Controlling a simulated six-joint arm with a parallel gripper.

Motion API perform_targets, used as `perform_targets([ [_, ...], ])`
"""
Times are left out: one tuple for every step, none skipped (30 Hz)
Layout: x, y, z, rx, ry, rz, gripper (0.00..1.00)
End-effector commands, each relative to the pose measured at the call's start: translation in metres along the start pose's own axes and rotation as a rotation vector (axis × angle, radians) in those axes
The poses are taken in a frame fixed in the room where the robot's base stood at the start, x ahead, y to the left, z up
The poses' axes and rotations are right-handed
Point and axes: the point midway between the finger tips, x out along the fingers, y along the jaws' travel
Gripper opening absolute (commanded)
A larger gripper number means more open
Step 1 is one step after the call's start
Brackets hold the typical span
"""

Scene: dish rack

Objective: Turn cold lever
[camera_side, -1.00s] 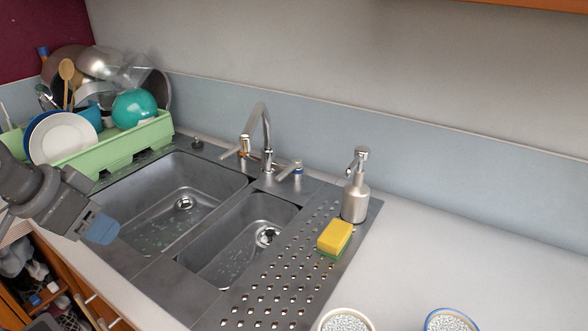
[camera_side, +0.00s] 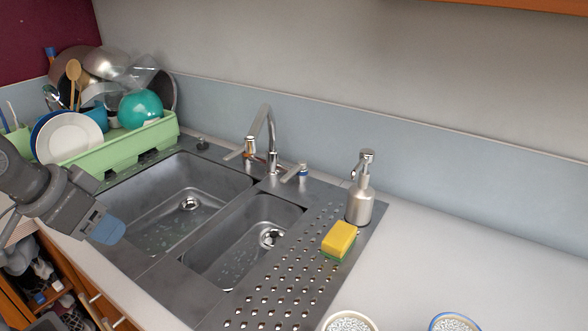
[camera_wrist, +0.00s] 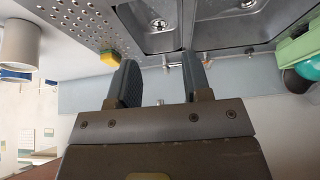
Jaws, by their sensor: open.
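The cold lever (camera_side: 297,173) is a thin metal handle with a blue mark, right of the tap's spout base in the side view. The other lever (camera_side: 236,155), with a red-orange mark, is on the left. The metal tap (camera_side: 267,130) stands behind the two basins. My gripper (camera_side: 108,228) is at the left, by the large basin's near edge, well away from the levers. In the wrist view my gripper (camera_wrist: 160,75) is open and empty. Part of the tap shows small beyond its fingers there; the right finger hides some of it.
A green dish rack (camera_side: 125,140) with dishes stands at the back left. A soap dispenser (camera_side: 360,200) and a yellow-green sponge (camera_side: 339,239) are right of the small basin (camera_side: 240,240). The right counter is mostly clear.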

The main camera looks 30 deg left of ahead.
Motion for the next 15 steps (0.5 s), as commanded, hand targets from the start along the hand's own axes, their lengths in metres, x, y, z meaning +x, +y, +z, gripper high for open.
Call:
perform_targets([
  [0.001, 0.000, -0.002, 0.006, 0.003, -0.002, 0.45],
  [0.002, -0.001, -0.005, 0.013, 0.008, -0.005, 0.45],
  [0.004, -0.002, -0.011, 0.029, 0.020, -0.011, 0.45],
  [0.007, -0.004, -0.017, 0.048, 0.032, -0.018, 0.45],
  [0.010, -0.005, -0.025, 0.071, 0.046, -0.026, 0.45],
  [0.016, -0.008, -0.038, 0.111, 0.073, -0.039, 0.45],
  [0.021, -0.010, -0.049, 0.148, 0.095, -0.052, 0.45],
  [0.027, -0.012, -0.061, 0.189, 0.121, -0.065, 0.45],
  [0.036, -0.015, -0.079, 0.250, 0.157, -0.085, 0.45],
  [0.042, -0.018, -0.092, 0.299, 0.186, -0.101, 0.45],
  [0.050, -0.020, -0.105, 0.351, 0.214, -0.117, 0.45],
  [0.060, -0.022, -0.122, 0.418, 0.252, -0.138, 0.45],
  [0.068, -0.024, -0.135, 0.468, 0.281, -0.154, 0.45],
  [0.076, -0.025, -0.147, 0.520, 0.309, -0.170, 0.45],
  [0.087, -0.027, -0.162, 0.588, 0.346, -0.191, 0.45],
])
